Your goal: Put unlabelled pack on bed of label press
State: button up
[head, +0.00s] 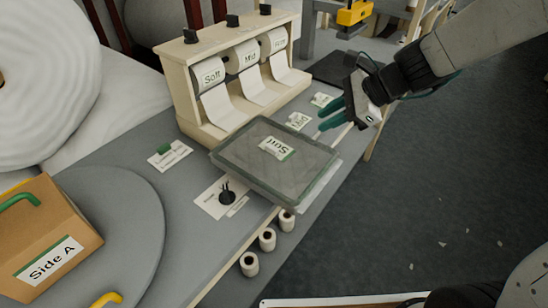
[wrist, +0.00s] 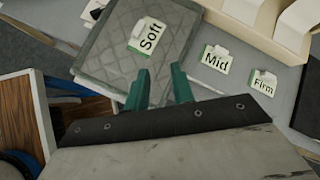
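A grey quilted pack (head: 235,155) under a clear cover lies on the grey bench at its front edge. A "Soft" card (head: 277,147) shows on its top; the same pack (wrist: 185,45) and card (wrist: 147,36) show in the wrist view. My gripper (head: 328,114) has teal fingers, which stand apart with nothing seen between them. It is just beyond the pack's far right side; in the wrist view the fingertips (wrist: 159,74) overlap the pack's near edge. A yellow press head (head: 355,12) on a grey frame is at the top, with a dark flat plate (head: 334,67) below it.
A wooden dispenser (head: 186,87) with several rolls stands behind the pack. "Mid" (head: 298,121) and "Firm" (head: 321,100) cards lie to its right. A "Side A" carton (head: 75,225) stands on a round plate (head: 145,215) at left. Small white rolls (head: 267,239) sit along the front edge.

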aim_at(291, 129)
jog(key=w+a+f+m, duration=0.2)
jog(key=f, duration=0.1)
jog(key=w+a+f+m, duration=0.1)
jog(key=w+a+f, duration=0.1)
jog(key=w+f, duration=0.1)
jog(key=w+a+f+m+t, duration=0.1)
jog(key=w+a+f+m, duration=0.1)
jog(key=w+f, duration=0.1)
jog(key=shift+f+m, duration=0.1)
jog(key=shift+m, duration=0.2)
grip_shut()
